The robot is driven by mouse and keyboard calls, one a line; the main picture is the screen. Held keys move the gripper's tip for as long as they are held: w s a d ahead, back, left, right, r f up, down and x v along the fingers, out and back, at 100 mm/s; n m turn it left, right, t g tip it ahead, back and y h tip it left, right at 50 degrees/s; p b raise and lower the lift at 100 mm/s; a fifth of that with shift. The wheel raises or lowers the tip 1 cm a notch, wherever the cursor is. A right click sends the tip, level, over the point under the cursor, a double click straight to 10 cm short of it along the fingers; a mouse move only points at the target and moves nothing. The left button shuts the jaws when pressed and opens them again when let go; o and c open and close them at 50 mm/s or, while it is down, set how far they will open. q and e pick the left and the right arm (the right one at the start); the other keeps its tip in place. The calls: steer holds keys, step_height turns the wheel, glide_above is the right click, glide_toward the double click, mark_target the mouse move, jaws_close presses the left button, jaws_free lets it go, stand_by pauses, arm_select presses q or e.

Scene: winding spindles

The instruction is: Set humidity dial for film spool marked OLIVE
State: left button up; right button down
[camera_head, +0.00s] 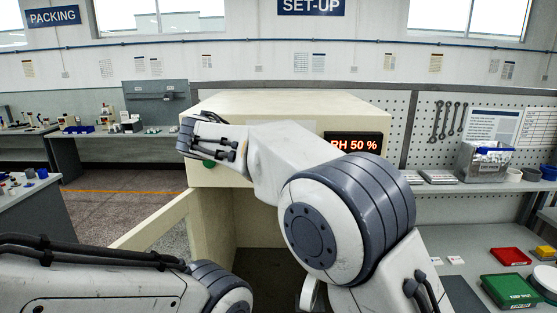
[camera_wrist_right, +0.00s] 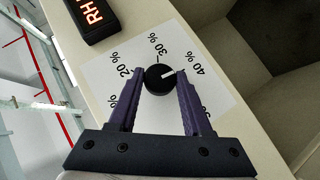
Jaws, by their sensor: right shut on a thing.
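The humidity dial (camera_wrist_right: 157,80) is a round black knob on a white scale card in the right wrist view. Its white pointer mark faces the 40 % label. My right gripper (camera_wrist_right: 159,74) has its two purple fingers closed on the knob, one on each side. A red-lit display (camera_head: 353,145) on the cream cabinet (camera_head: 290,103) reads RH 50 %; part of it also shows in the right wrist view (camera_wrist_right: 92,14). In the head view my right arm hides the dial. No spool marked OLIVE is visible. My left gripper is out of view.
The cabinet's front is open, with its door (camera_head: 158,219) swung out to the left. Other benches stand at the left.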

steer(key=shift+n+h, duration=0.3)
steer(key=shift+h, duration=0.1)
stand_by(0.3)
steer(key=shift+c, duration=1.8)
jaws_free()
steer(key=b+v, duration=0.3)
steer(key=v, duration=0.7)
steer(key=shift+s+a, duration=0.2)
